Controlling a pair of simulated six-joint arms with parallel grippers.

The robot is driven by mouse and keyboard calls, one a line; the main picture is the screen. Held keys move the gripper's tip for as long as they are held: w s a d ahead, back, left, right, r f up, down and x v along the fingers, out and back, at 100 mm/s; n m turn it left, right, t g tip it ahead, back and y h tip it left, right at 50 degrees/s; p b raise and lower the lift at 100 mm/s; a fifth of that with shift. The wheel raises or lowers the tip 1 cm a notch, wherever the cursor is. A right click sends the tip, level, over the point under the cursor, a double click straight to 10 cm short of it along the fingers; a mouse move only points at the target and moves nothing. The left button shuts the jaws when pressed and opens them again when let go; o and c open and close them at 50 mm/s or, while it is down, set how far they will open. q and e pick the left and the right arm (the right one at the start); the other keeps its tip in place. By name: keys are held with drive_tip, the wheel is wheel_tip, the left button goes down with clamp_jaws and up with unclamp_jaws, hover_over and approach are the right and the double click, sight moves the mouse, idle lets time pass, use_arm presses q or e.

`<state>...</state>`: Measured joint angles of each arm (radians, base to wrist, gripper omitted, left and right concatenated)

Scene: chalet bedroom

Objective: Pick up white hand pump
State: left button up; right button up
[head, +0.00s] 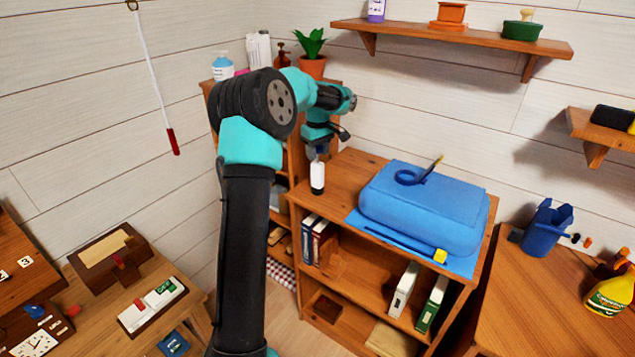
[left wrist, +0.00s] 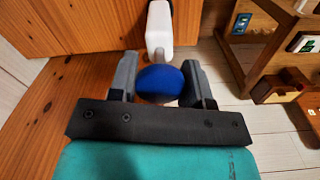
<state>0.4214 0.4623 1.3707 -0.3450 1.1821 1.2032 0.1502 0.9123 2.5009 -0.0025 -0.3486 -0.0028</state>
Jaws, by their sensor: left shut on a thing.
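My left gripper (head: 317,150) hangs over the left end of the wooden shelf unit's top, pointing down. It is shut on the white hand pump (head: 317,175), whose white body and black lower end show below the fingers. In the left wrist view the gripper (left wrist: 160,86) has a round blue part between its two fingers, and the white body of the pump (left wrist: 160,28) extends beyond it. The upper part of the pump is hidden by the fingers in the head view. I cannot tell whether its lower end touches the shelf top. My right gripper is not in view.
A blue case (head: 425,205) lies on a blue mat to the right on the shelf unit (head: 345,165). A potted plant (head: 312,65) and bottles stand behind my arm. A wall shelf (head: 470,42) hangs above. A yellow spray bottle (head: 608,297) stands far right.

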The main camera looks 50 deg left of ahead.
use_arm(q)
clamp_jaws()
drive_tip(key=shift+r, duration=0.1)
drive_tip(key=shift+r, duration=1.6)
drive_tip(key=shift+d+r, duration=0.1)
drive_tip(key=shift+d, duration=0.05)
drive_tip(key=s+d+r, duration=0.1)
drive_tip(key=s+d, duration=0.9)
drive_tip(key=d, duration=0.1)
drive_tip(key=shift+s+d+r, duration=0.2)
drive_tip(key=shift+s+d, duration=0.1)
drive_tip(key=shift+d, duration=0.05)
